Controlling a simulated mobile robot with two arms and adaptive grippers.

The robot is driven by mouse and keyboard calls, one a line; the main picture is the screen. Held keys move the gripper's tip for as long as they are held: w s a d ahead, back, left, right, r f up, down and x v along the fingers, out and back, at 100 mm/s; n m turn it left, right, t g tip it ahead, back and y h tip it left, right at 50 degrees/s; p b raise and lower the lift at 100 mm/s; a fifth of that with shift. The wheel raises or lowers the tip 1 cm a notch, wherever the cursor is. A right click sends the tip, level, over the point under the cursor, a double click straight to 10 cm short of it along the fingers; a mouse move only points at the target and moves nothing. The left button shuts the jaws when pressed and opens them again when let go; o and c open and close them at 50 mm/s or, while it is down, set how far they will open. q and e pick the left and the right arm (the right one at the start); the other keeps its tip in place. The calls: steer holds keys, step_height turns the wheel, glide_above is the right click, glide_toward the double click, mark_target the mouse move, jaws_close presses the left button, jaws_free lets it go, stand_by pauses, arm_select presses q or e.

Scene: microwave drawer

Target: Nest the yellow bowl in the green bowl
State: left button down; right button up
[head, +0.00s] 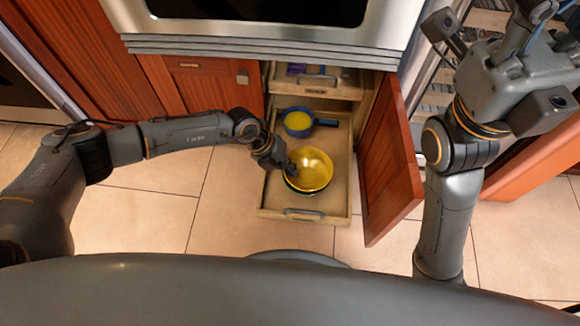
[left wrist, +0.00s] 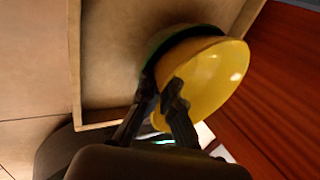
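The yellow bowl (head: 314,170) is over the green bowl (head: 300,187) in the pulled-out lower drawer. Only a dark green edge shows below the yellow bowl. In the left wrist view the yellow bowl (left wrist: 217,82) looks tilted and overlaps the green bowl (left wrist: 180,40); I cannot tell how deep it sits. My left gripper (head: 286,167) is at the yellow bowl's left rim. In the left wrist view its fingers (left wrist: 163,92) are close together, one on each side of the rim. My right gripper (head: 525,25) is raised at the top right, away from the bowls; its fingertips are unclear.
A blue pan (head: 299,124) with a yellow inside stands farther back in the drawer (head: 335,205). An upper drawer (head: 318,80) holds something purple. An open red cabinet door (head: 392,165) stands just right of the drawer. Tiled floor is clear on the left.

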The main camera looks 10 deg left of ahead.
arm_select(q)
steer(key=c, duration=1.4)
jaws_free()
steer(key=shift+c, duration=0.2)
steer(key=o, duration=0.3)
steer(key=shift+f, duration=0.1)
